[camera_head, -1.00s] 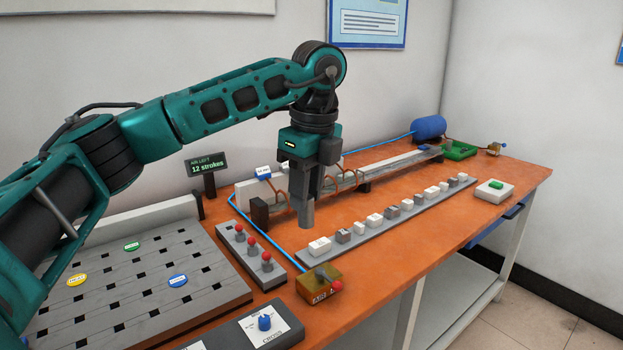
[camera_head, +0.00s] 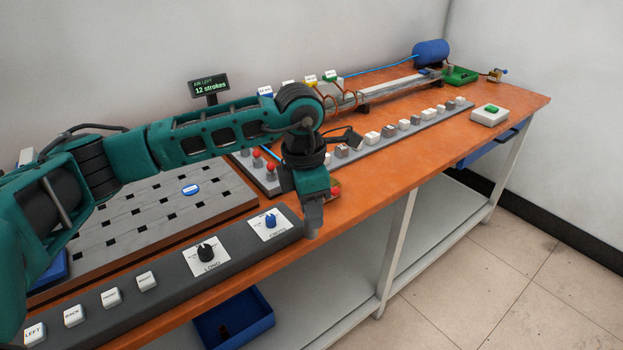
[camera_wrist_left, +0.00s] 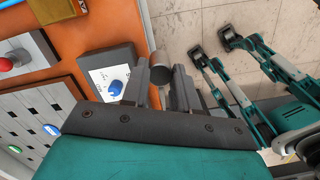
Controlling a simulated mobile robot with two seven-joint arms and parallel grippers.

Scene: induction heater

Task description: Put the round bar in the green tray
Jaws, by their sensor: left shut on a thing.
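The round bar, a short grey cylinder, is between the jaws of my left gripper; its round end shows in the left wrist view (camera_wrist_left: 159,66). My left gripper (camera_head: 312,205) is shut on it and points down at the front edge of the bench, beside the right end of the control panel. The arm hides most of the bar in the head view. The green tray (camera_head: 461,76) is at the far right end of the bench, well away from the gripper. My right gripper is not in view.
The long control panel (camera_head: 150,290) with knobs lies along the front left. Red-knobbed levers (camera_head: 271,169) and a strip of blocks (camera_head: 410,127) lie beyond the gripper. The right front bench surface is clear.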

